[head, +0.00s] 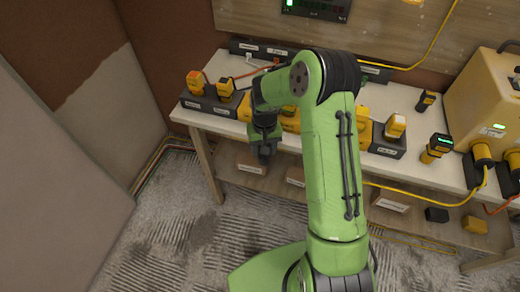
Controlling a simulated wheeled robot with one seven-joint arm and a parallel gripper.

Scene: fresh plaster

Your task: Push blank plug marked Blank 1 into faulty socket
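My gripper (265,153) hangs from my green arm, dark and pointing down, near the front edge of the white bench. Its fingers are small and dark, so I cannot tell if they are open or shut, or if they hold anything. Yellow and orange plug-like units stand in dark labelled holders on the bench: one at the left (195,82), another beside it (225,88), and one at the right (395,126). The labels are too small to read, so I cannot pick out Blank 1. A dark socket strip (238,47) runs along the back; I cannot tell which socket is faulty. My arm hides its middle.
A yellow case (487,95) with large plugs stands at the bench's right. Handheld yellow-black devices (436,148) stand near it. Labelled boxes (388,202) sit on the lower shelf. Yellow cables cross the bench and wall. The rough floor (170,240) at left is clear.

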